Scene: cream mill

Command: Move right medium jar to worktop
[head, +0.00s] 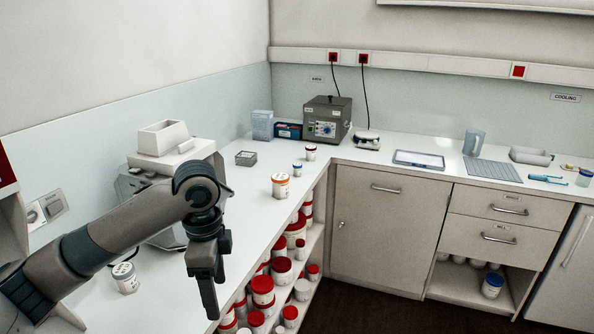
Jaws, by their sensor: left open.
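Several white jars with red lids stand on the open shelves under the left worktop (235,206). A larger one (262,291) is at the front, with another medium one (281,270) a little behind. I cannot tell which jar is the right medium jar. My left gripper (213,295) points down near the worktop's front edge, left of the shelf jars. It is open with nothing visible in it. My right gripper is out of view.
Small red-lidded (311,153) and blue-lidded (297,169) jars and a grey rack (246,158) stand farther back. A grey heating box (327,119) fills the corner.

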